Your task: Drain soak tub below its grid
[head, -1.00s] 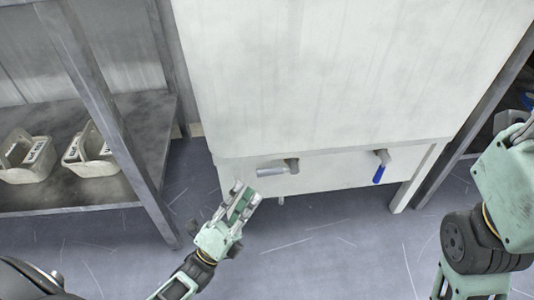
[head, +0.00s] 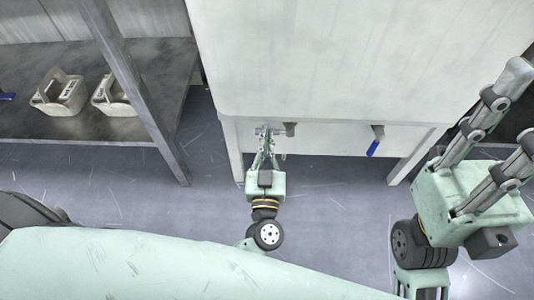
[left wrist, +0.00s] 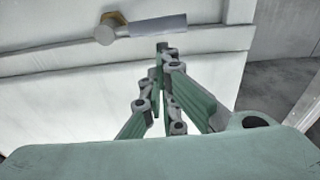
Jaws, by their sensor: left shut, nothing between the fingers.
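The pale soak tub (head: 330,60) stands upright in the middle of the head view. On its lower band are a grey-handled valve (head: 290,128) at left and a blue-handled valve (head: 374,142) at right. In the left wrist view the grey handle (left wrist: 158,26) lies roughly level, pointing right from its pivot. My left gripper (head: 267,132) is shut and empty, its tips close by that handle; it also shows in the left wrist view (left wrist: 164,50), tips just below the handle. I cannot tell whether they touch. My right gripper (head: 520,108) is open, at the right edge.
The grey floor (head: 330,200) in front is clear.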

